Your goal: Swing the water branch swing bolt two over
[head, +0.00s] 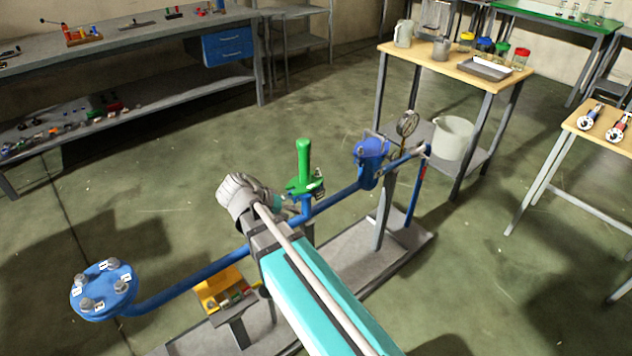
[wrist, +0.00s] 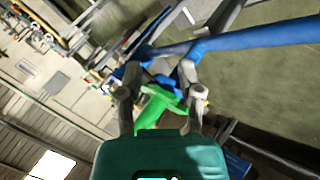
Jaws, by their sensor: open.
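The green branch (head: 304,170) with an upright green handle stands on the blue pipe in the middle of the head view. Small metal bolt parts and a white tag (head: 319,194) show at its right side; I cannot read a number. My gripper (wrist: 160,72) is at this branch, partly hidden behind my wrist in the head view. In the wrist view its two fingers are spread, with the green part (wrist: 156,106) between and behind them. I cannot tell whether a finger touches it. Nothing is visibly held. Swing bolt two cannot be singled out.
The blue pipe (head: 190,290) runs from a round blue flange (head: 104,290) with several tagged bolts to a blue housing (head: 371,160) and a gauge (head: 407,123). A wooden-topped table (head: 455,68) stands behind. Open floor lies to the left.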

